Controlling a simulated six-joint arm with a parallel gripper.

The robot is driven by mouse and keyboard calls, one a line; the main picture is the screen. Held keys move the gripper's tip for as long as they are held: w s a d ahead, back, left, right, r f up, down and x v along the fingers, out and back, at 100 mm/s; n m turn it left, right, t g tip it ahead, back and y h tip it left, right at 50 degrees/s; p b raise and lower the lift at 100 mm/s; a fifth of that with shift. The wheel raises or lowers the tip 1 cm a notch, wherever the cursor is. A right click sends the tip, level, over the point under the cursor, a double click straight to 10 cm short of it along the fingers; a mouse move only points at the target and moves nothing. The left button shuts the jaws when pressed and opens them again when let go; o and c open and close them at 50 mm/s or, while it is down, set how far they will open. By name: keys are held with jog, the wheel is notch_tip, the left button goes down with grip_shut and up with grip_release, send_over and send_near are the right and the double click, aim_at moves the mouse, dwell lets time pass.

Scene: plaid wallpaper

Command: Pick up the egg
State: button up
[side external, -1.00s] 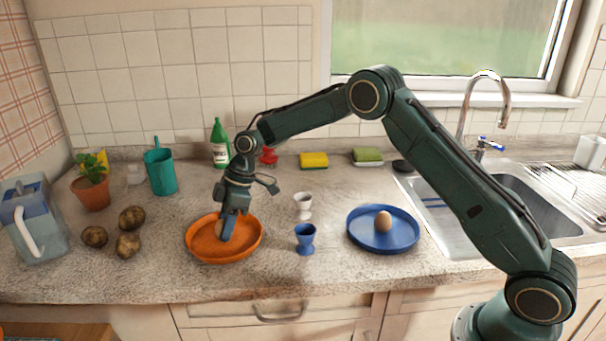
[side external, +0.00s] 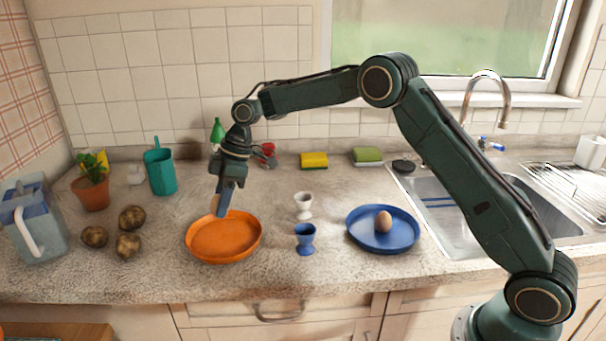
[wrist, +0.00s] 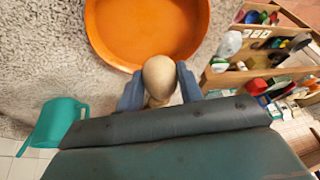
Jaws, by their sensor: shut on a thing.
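My gripper (side external: 222,204) is shut on a pale egg (wrist: 159,74), held between its two blue fingers in the wrist view. In the side view only a sliver of this egg (side external: 214,204) shows beside the fingers. The gripper holds it above the back left rim of the orange plate (side external: 224,252), apart from the plate's floor.
A white egg cup (side external: 303,203) and a blue egg cup (side external: 305,238) stand between the plates. Several potatoes (side external: 129,246), a potted plant (side external: 91,190) and a teal can (side external: 162,178) are at the left. Sponges (side external: 314,161) lie at the back; the sink (side external: 470,205) is right.

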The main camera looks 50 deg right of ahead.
aim_at(218, 195)
jog(key=shift+r, duration=1.65)
jog(key=shift+s+d+r, duration=0.2)
jog(key=shift+d+r, duration=0.15)
jog(key=shift+d, duration=0.25)
jog(key=s+d, duration=0.3)
jog(key=d, duration=0.6)
jog(key=s+d, duration=0.4)
jog(key=d, duration=0.6)
jog(key=shift+s+f, duration=0.2)
jog(key=shift+f, duration=0.25)
jog(key=shift+w+a, duration=0.1)
jog(key=shift+a, duration=0.2)
jog(key=shift+f, duration=0.15)
